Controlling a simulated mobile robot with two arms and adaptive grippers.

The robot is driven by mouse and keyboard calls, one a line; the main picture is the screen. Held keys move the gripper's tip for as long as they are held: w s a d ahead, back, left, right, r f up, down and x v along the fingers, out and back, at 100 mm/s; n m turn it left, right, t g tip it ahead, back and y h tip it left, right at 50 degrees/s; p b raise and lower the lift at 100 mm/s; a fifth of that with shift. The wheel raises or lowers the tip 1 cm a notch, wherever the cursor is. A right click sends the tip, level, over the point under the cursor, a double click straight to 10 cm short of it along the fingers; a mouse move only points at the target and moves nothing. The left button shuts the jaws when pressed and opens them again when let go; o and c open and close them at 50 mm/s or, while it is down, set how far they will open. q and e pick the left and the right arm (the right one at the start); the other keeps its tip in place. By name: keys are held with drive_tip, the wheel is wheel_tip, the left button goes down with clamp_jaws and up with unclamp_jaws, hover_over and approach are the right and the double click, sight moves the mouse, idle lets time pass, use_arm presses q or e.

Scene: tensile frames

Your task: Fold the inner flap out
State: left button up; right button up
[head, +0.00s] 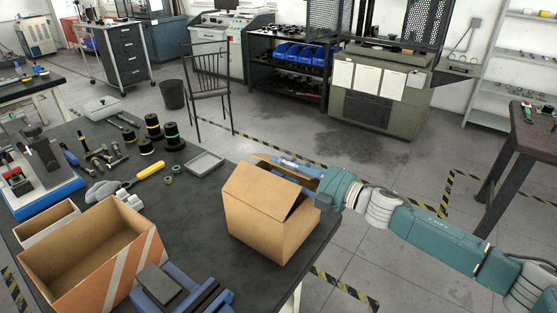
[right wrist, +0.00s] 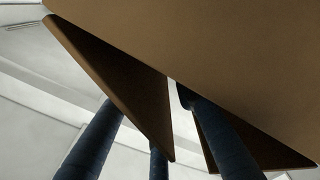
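The brown cardboard box (head: 262,225) stands on the dark table near its right edge. One large flap (head: 264,189) slopes over its top towards me. Another flap (head: 268,160) sticks up at the back, beside my right gripper (head: 290,164). That gripper reaches in from the right at the box's far top edge. In the right wrist view its dark blue fingers (right wrist: 155,135) are straight and spread apart, under a wide cardboard panel (right wrist: 210,35). A narrower flap (right wrist: 115,80) hangs close to the fingers; contact cannot be told. My left gripper is not in view.
An open orange-brown carton (head: 95,262) stands at the front left, with a blue fixture (head: 180,290) beside it. A grey tray (head: 204,163), black spools (head: 172,136) and a yellow-handled tool (head: 150,171) lie behind. Bare tabletop lies left of the box.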

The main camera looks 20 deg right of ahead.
drive_tip(key=shift+x, duration=0.8)
drive_tip(key=shift+f, duration=0.1)
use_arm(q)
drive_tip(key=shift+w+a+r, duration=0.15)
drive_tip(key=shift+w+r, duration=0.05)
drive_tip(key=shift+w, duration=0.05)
use_arm(e)
drive_tip(key=shift+c, duration=0.3)
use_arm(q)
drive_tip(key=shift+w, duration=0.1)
use_arm(e)
clamp_jaws()
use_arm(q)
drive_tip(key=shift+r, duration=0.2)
use_arm(e)
drive_tip(key=shift+w, duration=0.1)
